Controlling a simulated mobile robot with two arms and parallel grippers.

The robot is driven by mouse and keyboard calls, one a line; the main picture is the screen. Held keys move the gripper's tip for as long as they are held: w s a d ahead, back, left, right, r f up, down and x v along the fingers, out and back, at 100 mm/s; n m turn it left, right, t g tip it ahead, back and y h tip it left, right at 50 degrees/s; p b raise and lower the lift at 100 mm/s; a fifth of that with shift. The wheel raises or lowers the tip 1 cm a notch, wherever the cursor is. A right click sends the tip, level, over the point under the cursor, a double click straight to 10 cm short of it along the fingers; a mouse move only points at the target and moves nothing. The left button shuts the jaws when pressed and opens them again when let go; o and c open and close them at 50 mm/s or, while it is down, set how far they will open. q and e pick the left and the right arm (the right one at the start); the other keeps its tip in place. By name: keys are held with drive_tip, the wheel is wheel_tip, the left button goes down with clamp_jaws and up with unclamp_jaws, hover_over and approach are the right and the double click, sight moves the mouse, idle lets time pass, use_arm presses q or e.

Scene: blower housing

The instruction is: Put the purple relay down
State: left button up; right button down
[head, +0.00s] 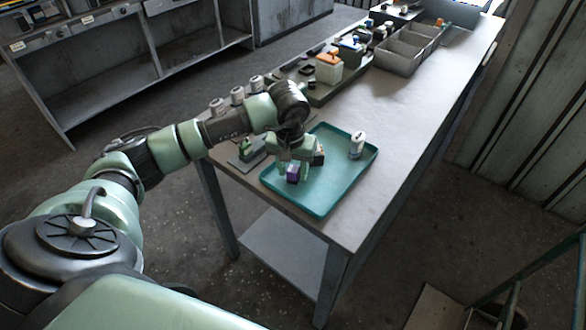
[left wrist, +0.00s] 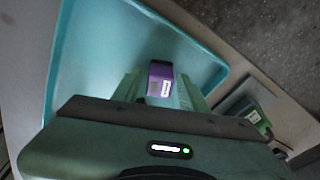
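The purple relay (head: 292,174) is a small block at the tips of my left gripper (head: 291,169), over the left part of the teal tray (head: 322,208). In the left wrist view the relay (left wrist: 160,80), with a white label, sits between the two fingers (left wrist: 160,88), which appear closed on its sides. The tray's blue-green floor and rim (left wrist: 190,38) lie beyond it. I cannot tell whether the relay touches the tray floor. My right gripper is not in view.
A white cylindrical part (head: 357,145) stands in the tray's far right. A green device (head: 246,150) sits left of the tray. Several white cylinders (head: 237,96) line the table's left edge. Grey bins (head: 398,57) and an orange-topped part (head: 329,68) stand farther back. The tray's front is clear.

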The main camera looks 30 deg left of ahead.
sight(292, 184)
use_arm(q)
drive_tip(key=shift+r, duration=0.1)
drive_tip(key=shift+r, duration=0.2)
wheel_tip(292, 184, up, 12)
drive_tip(key=s+b, duration=0.1)
drive_tip(key=b, duration=0.1)
drive_tip(key=shift+s+d+f+b, duration=0.2)
drive_tip(key=shift+s+d+b, duration=0.05)
drive_tip(key=shift+s+b, duration=0.1)
idle(0.4)
